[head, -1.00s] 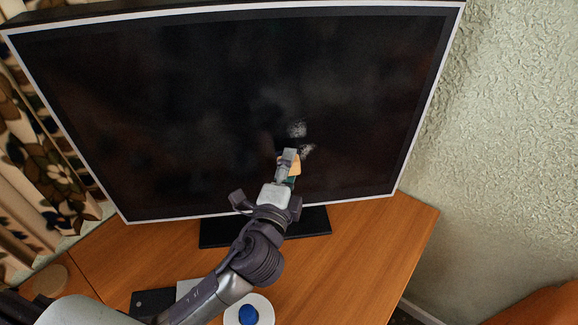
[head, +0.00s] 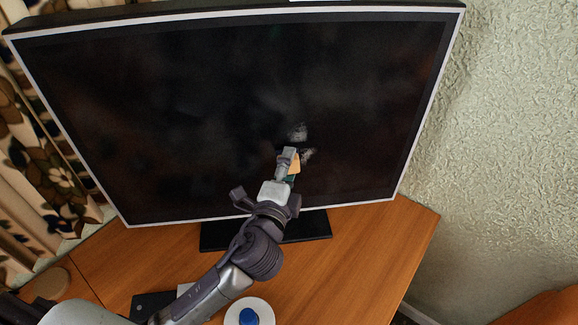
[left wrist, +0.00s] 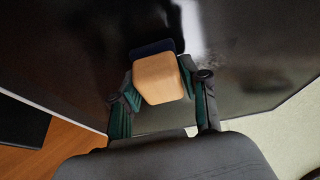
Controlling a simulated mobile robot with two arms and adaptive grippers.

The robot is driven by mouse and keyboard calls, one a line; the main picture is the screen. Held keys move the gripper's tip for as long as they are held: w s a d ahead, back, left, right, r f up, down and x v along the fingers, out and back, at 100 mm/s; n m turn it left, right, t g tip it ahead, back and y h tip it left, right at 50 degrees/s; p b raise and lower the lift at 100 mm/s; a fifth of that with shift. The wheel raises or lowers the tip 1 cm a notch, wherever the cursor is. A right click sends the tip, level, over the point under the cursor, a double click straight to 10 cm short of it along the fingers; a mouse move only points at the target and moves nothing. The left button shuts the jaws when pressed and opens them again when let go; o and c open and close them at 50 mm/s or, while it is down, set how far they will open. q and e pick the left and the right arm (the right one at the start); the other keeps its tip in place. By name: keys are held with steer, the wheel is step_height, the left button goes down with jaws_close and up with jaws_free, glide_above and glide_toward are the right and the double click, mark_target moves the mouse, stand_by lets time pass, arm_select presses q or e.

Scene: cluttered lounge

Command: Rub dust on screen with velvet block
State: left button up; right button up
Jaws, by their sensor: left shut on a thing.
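The screen (head: 200,100) is a large dark monitor with a silver frame. Pale dust (head: 298,132) lies on it as a patch just above my left gripper, with a second patch (head: 307,155) just right of the gripper. My left gripper (head: 290,162) is shut on the velvet block, which shows as a tan wooden piece (head: 294,166) in the head view. In the left wrist view the block (left wrist: 156,78) has a wooden body and a dark blue pad (left wrist: 152,48) on its screen side. The block is at the screen; whether the pad touches is unclear. My right gripper is out of view.
The monitor's black base (head: 310,228) stands on a wooden desk (head: 360,250). A white round thing with a blue top (head: 249,316) and a dark flat object (head: 152,303) lie near the front. A curtain (head: 40,175) hangs at left; a textured wall (head: 500,140) is at right.

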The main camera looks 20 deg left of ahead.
mark_target(293, 142)
arm_select(q)
steer(key=shift+w+a, duration=0.1)
steer(key=shift+w, duration=0.1)
steer(key=shift+w+d, duration=0.35)
steer(key=shift+d, duration=0.5)
steer(key=shift+w+d, duration=0.35)
steer(key=shift+d, duration=0.5)
steer(key=shift+w+d, duration=0.45)
steer(key=shift+d, duration=0.35)
steer(key=shift+w+d, duration=0.4)
steer(key=shift+d, duration=0.4)
steer(key=shift+a+r+p, duration=0.1)
steer(key=shift+r+p, duration=0.6)
steer(key=shift+r, duration=0.25)
steer(key=shift+s+a+f+p, duration=0.1)
steer(key=shift+s+a+p, duration=0.15)
steer(key=shift+s+a, duration=0.6)
steer(key=shift+s+a+p, duration=0.2)
steer(key=shift+a+p, duration=0.1)
steer(key=shift+a, duration=1.05)
steer(key=shift+s+a+f+p, duration=0.1)
steer(key=shift+s+a+p, duration=0.15)
steer(key=shift+s+a, duration=0.6)
steer(key=shift+w+a+r, duration=0.15)
steer(key=shift+w+a, duration=0.1)
steer(key=shift+w, duration=0.05)
steer(key=shift+w+r+p, duration=0.1)
steer(key=shift+r+p, duration=0.7)
steer(key=shift+p, duration=0.1)
steer(key=shift+d, duration=0.2)
